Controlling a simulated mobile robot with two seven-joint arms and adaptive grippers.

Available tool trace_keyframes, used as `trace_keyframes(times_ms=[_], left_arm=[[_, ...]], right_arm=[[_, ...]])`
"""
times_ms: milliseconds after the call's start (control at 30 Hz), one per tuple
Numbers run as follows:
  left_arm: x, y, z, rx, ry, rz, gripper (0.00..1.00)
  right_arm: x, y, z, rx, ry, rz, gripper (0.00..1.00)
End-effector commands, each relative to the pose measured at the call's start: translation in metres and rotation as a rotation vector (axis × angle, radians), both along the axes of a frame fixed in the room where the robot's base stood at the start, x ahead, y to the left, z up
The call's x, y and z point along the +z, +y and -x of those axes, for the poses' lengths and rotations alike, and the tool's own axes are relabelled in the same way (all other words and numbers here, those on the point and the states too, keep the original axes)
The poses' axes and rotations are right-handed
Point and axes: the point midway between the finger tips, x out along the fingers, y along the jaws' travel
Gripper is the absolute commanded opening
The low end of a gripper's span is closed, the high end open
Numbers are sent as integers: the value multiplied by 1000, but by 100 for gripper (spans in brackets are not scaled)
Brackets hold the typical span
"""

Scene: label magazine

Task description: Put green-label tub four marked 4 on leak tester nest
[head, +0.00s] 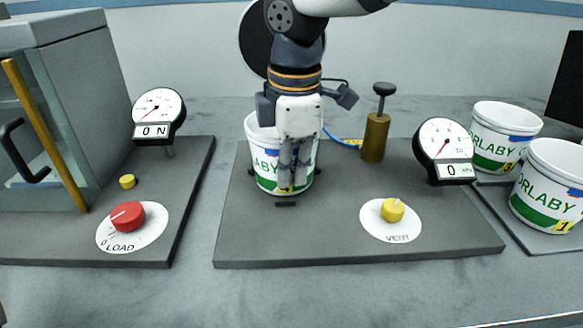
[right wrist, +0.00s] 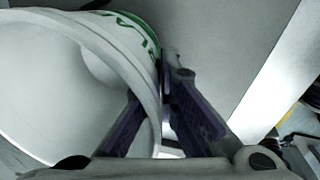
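A white tub with a green label (head: 264,166) stands upright at the left part of the leak tester plate (head: 340,235), among small dark locating stops that mark its nest. My right gripper (head: 294,186) points down at the tub's near side and covers much of the label. A yellow number patch shows between its fingers, its digit unreadable. In the right wrist view the fingers (right wrist: 163,85) straddle the rim and wall of the open tub (right wrist: 143,70) and look shut on it. The tub's underside is hidden. My left gripper is not in view.
The leak tester has a gauge (head: 445,150), a yellow VENT knob (head: 393,210) and a brass plunger (head: 375,137). Two more tubs (head: 500,137) (head: 548,190) stand at right. At left are a glass-fronted chamber (head: 60,110), another gauge (head: 158,112) and a red LOAD knob (head: 128,216).

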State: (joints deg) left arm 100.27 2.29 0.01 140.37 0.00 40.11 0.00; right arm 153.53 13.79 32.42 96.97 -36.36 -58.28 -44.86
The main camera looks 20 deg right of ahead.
Motion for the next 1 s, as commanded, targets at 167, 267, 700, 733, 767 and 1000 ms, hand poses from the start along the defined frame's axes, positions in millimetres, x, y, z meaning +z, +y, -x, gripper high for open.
trace_keyframes(times_ms=[167, 267, 700, 733, 767, 1000], left_arm=[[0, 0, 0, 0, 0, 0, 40], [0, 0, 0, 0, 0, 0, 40], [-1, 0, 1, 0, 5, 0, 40], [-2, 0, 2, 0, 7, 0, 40], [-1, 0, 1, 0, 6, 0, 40], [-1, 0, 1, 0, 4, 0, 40]], right_arm=[[-4, 0, 0, 0, 0, 0, 6], [-4, 0, 0, 0, 1, 0, 25], [24, 0, 1, -2, -3, -1, 25], [32, 0, 2, -1, -4, -2, 25], [41, 0, 3, -1, -4, -2, 25], [101, 1, 11, 0, -2, 0, 25]])
